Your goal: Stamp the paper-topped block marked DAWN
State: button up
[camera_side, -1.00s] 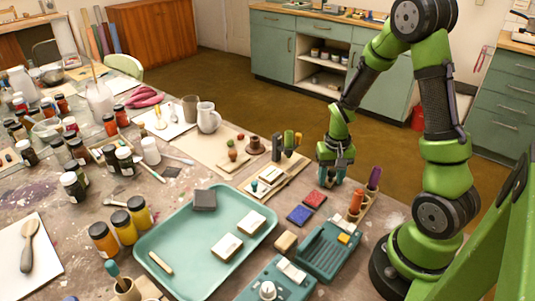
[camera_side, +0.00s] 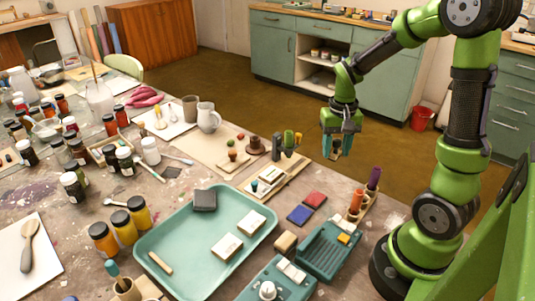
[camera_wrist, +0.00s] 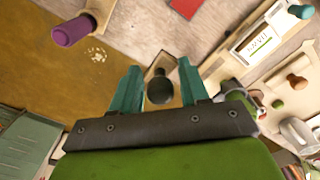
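My gripper (camera_side: 337,150) is raised above the table's far right edge. In the wrist view its teal fingers (camera_wrist: 158,75) stand on either side of a dark-knobbed stamp (camera_wrist: 160,90) and appear closed on it. A paper-topped block (camera_side: 270,176) sits in a wooden holder (camera_side: 284,184) left of my gripper. It also shows in the wrist view (camera_wrist: 256,39), with printing that I cannot read surely. Two more paper-topped blocks, one farther (camera_side: 252,221) and one nearer (camera_side: 227,247), lie on the teal tray (camera_side: 172,224); their marks are too small to read.
A red ink pad (camera_side: 315,199) and a blue pad (camera_side: 299,215) lie in front of my gripper. A rack (camera_side: 365,206) holds an orange-handled stamp (camera_side: 356,199) and a purple-handled stamp (camera_side: 374,178). Green devices (camera_side: 329,250) stand near the front. Jars crowd the left.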

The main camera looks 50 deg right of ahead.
jog(key=c, duration=0.3)
jog(key=shift+w+a, duration=0.15)
jog(key=shift+a, duration=0.25)
jog(key=a+n, duration=0.4)
jog(key=a, duration=0.4)
jog(key=n, duration=0.5)
send_near(300, 214)
jog(key=shift+f, duration=2.8)
jog(key=shift+f, duration=0.55)
notch_tip(300, 214, up, 7)
